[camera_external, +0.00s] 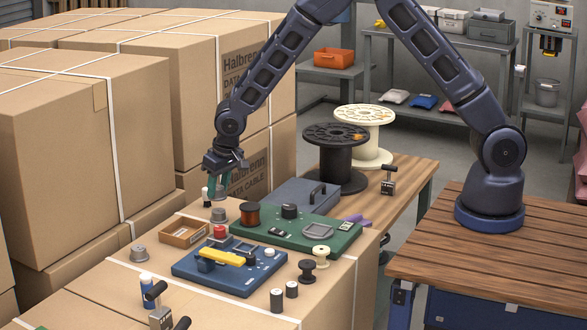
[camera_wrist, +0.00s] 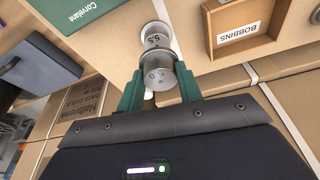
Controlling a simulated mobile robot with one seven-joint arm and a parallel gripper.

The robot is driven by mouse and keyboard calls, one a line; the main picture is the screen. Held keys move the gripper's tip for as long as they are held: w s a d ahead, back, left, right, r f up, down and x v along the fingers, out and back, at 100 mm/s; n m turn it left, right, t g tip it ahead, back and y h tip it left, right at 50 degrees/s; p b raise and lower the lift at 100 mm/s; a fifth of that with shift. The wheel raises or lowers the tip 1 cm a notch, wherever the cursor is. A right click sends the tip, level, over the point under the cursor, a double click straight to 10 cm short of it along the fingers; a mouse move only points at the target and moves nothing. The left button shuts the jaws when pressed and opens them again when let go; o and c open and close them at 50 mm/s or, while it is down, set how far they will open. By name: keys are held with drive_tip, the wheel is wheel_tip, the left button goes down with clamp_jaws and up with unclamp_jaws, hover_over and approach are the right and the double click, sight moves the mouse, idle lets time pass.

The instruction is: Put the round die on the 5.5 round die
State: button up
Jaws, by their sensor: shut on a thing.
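My gripper (camera_external: 220,193) points down above the carton top at the left. In the wrist view its two green fingers (camera_wrist: 159,84) are shut on a small grey metal round die (camera_wrist: 159,76). In the outside view the fingers mostly hide this die. The 5.5 round die (camera_wrist: 157,38), a short metal cylinder with a "5.5" label, shows just beyond the held die in the wrist view, and the two overlap there. In the outside view the 5.5 round die (camera_external: 218,215) stands on the carton just below the fingertips. I cannot tell whether the dies touch.
A wooden tray marked BOBBINS (camera_wrist: 225,52) lies close by; it also shows in the outside view (camera_external: 172,239). A green board (camera_external: 325,240) with a copper spool (camera_external: 250,214) and a blue board (camera_external: 225,279) with a yellow bar are near. Tall cartons (camera_external: 85,150) stand at the left.

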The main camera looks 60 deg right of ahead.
sight(219, 198)
drive_tip(key=shift+f, duration=1.8)
drive_tip(key=shift+f, duration=0.15)
drive_tip(key=o, duration=1.2)
